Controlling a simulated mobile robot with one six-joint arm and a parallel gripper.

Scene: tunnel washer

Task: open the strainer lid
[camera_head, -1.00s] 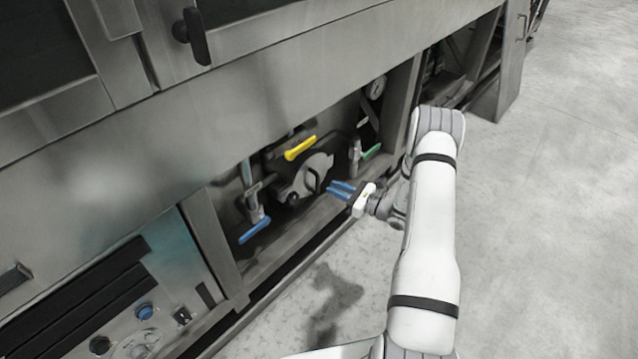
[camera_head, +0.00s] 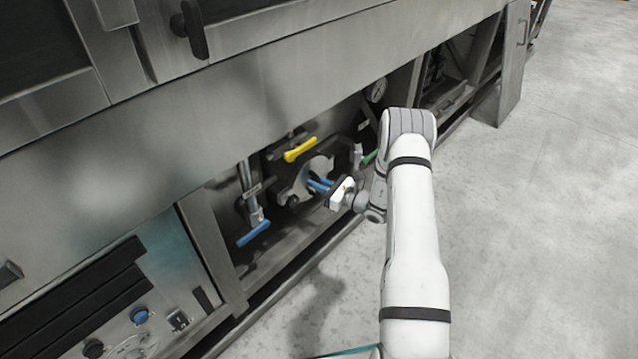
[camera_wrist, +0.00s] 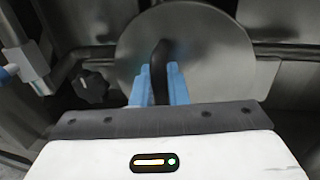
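The strainer lid is a round grey metal disc (camera_wrist: 205,50) with a black curved handle (camera_wrist: 160,62) on its face. In the head view the lid (camera_head: 318,165) sits in the recess under the machine's panel, partly covered by my gripper. My gripper (camera_wrist: 160,80) has blue fingers, one on each side of the black handle, with the handle between them. The fingers look slightly apart; whether they press on the handle I cannot tell. The gripper also shows in the head view (camera_head: 318,185), at the lid. A black knob (camera_wrist: 90,86) is at the lid's lower left edge.
A yellow lever (camera_head: 300,149) is above the lid. A blue-handled valve (camera_head: 253,233) stands to its left, and a green lever (camera_head: 369,157) and a gauge (camera_head: 378,90) are to its right. The frame's lower beam runs below. The floor (camera_head: 540,220) at right is clear.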

